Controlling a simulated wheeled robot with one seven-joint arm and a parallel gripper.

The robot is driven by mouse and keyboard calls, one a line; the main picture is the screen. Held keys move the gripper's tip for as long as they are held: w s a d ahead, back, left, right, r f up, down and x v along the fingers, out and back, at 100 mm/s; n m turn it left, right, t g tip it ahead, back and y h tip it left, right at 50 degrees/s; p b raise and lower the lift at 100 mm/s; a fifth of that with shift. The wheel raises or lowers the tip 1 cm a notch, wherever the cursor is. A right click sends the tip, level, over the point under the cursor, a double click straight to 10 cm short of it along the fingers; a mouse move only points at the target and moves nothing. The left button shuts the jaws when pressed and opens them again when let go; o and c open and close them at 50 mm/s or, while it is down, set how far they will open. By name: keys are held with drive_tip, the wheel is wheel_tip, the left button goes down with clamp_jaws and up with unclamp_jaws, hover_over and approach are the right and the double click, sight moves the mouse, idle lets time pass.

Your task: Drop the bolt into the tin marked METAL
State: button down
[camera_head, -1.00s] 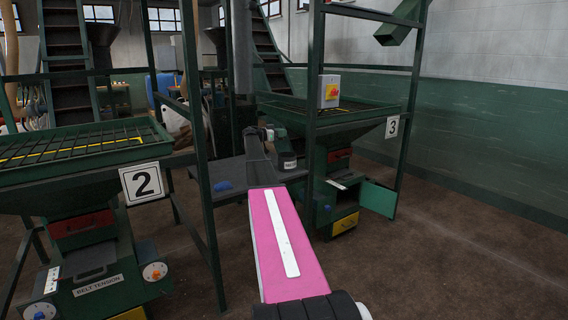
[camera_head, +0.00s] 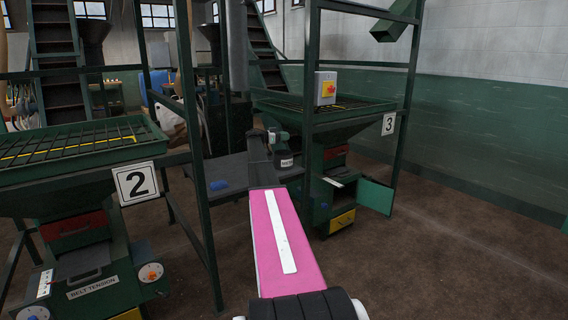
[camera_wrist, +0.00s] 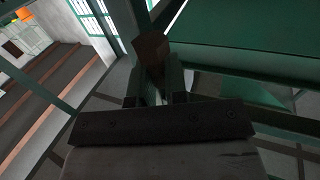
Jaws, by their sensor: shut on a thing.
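In the wrist view, my gripper (camera_wrist: 158,76) is shut on a small brown, blocky thing (camera_wrist: 151,47) at its fingertips. This is probably the bolt, but the view is dark and its full shape is hidden. In the head view, my pink arm reaches forward between the two hopper stands, and I cannot make out my fingers there.
Hopper stand 2 (camera_head: 137,184) is at the left and hopper stand 3 (camera_head: 388,124) at the right, both with green posts. A dark table (camera_head: 232,166) bearing a blue thing (camera_head: 219,185) lies between them. Open floor (camera_head: 420,270) is at the right.

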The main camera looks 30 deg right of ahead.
drive_tip(key=shift+f, duration=0.15)
drive_tip(key=c, duration=1.1)
unclamp_jaws()
drive_tip(key=v, duration=1)
drive_tip(key=shift+w+a, duration=0.1)
drive_tip(key=shift+a, duration=0.3)
